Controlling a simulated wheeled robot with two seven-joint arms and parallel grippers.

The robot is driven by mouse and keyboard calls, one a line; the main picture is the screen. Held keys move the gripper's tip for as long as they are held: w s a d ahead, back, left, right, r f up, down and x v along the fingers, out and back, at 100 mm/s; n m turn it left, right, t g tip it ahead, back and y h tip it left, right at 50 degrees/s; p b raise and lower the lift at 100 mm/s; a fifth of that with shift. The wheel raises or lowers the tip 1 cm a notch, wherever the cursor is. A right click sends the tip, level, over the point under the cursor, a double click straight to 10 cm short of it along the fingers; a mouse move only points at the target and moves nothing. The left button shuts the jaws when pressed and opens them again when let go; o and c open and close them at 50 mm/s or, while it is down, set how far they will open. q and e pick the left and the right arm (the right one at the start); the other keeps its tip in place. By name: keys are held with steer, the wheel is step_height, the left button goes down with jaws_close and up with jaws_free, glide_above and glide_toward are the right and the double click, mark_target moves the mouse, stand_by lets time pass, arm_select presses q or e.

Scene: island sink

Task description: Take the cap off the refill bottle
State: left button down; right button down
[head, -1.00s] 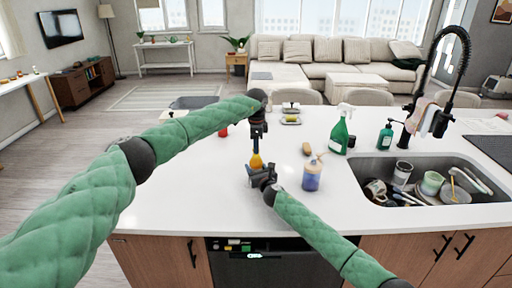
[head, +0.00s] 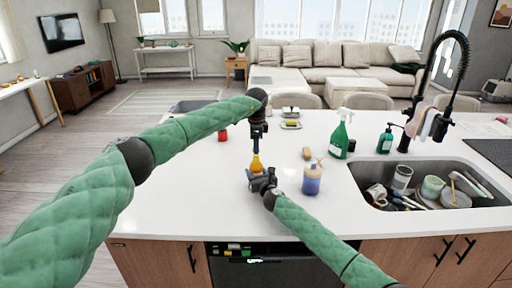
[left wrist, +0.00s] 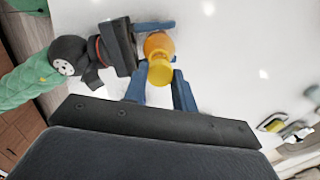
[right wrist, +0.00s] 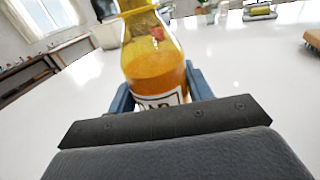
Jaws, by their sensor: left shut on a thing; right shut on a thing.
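The refill bottle (head: 256,163) is a small clear bottle with orange contents, upright near the counter's front edge. It fills the middle of the right wrist view (right wrist: 158,70), where its top is cut off. My right gripper (head: 256,176) is shut around its lower body. My left gripper (head: 257,148) points down from above and is shut on the yellow cap (left wrist: 160,72), which shows between its blue fingers in the left wrist view. The cap covers the neck from above, so I cannot tell whether it is loose.
A pump bottle (head: 312,180) with blue-purple contents stands just right of my right gripper. A brown sponge (head: 307,153), a green spray bottle (head: 339,138) and a green soap bottle (head: 385,140) stand farther right. The sink (head: 420,190) holds dishes.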

arm_select(q)
steer(key=shift+r, duration=1.8)
arm_select(e)
steer(key=c, duration=0.5)
jaws_free()
